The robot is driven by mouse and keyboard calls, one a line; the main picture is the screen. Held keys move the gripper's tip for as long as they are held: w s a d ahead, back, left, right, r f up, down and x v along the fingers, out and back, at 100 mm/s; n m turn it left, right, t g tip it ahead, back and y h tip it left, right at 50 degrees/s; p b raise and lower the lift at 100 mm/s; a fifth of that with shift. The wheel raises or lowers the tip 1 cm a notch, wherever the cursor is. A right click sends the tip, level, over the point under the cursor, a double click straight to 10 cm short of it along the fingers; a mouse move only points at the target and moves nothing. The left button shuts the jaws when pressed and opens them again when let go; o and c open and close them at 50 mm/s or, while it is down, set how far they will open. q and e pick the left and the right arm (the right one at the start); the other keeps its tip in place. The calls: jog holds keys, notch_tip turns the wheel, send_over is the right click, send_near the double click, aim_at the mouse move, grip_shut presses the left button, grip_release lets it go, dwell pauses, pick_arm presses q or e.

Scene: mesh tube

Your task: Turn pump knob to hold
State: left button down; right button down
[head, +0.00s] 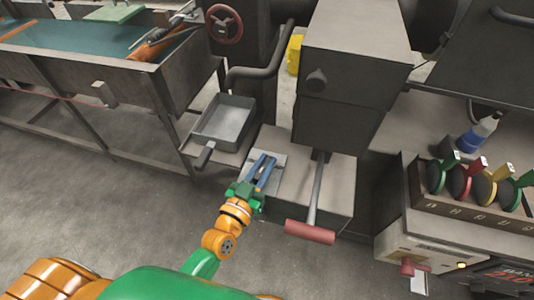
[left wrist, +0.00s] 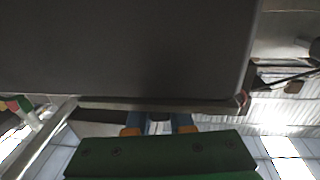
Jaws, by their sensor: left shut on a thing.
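My left gripper (head: 264,170) reaches forward over a light grey plate (head: 275,152) on the bench beside the grey machine. Its blue fingers are close together, shut on a small part there that I take to be the pump knob. The fingers hide most of that part, and its setting cannot be read. In the left wrist view the blue fingers (left wrist: 159,123) show only partly above the green gripper body, below a large dark surface (left wrist: 125,50). My right gripper is not in view.
A lever with a red grip (head: 310,232) sticks out just right of my gripper. A grey pan (head: 224,121) stands to its left. The tall machine (head: 352,55) rises behind. A rack with several coloured-handled items (head: 450,212) is at the right. Open floor lies left.

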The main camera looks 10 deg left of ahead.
aim_at(257, 181)
pick_arm(q)
jog(key=shift+a+r+n+y+p, duration=0.15)
jog(key=shift+n+y+p, duration=0.55)
jog(key=shift+y, duration=0.7)
jog(key=shift+a, duration=0.1)
jog(key=c, duration=0.8)
grip_release()
jog(key=s, duration=0.7)
jog(key=shift+s+a+b, duration=0.1)
jog(key=shift+b, duration=0.25)
